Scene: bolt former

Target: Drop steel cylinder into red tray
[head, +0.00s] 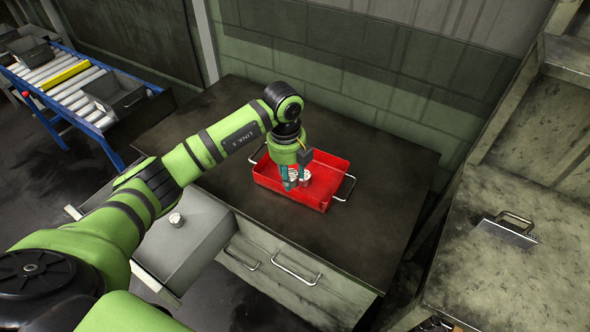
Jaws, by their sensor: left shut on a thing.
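The red tray (325,167) lies on the dark tabletop. It has metal handles at its sides. My left gripper (296,184) points down over the tray and is shut on a steel cylinder (291,184). Some silvery metal shows beside the fingers inside the tray outline; I cannot tell whether it is the held cylinder or another one. The fingers hide part of it, and its exact height above the tray floor is unclear. Another small steel cylinder (175,219) stands in the open grey drawer at the left. My right gripper is not in view.
The dark table (375,233) is clear around the tray. A roller conveyor (62,82) with grey bins (115,97) stands at the back left. A worn bench (510,275) with a metal plate and handle is at the right. A wall rises behind the table.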

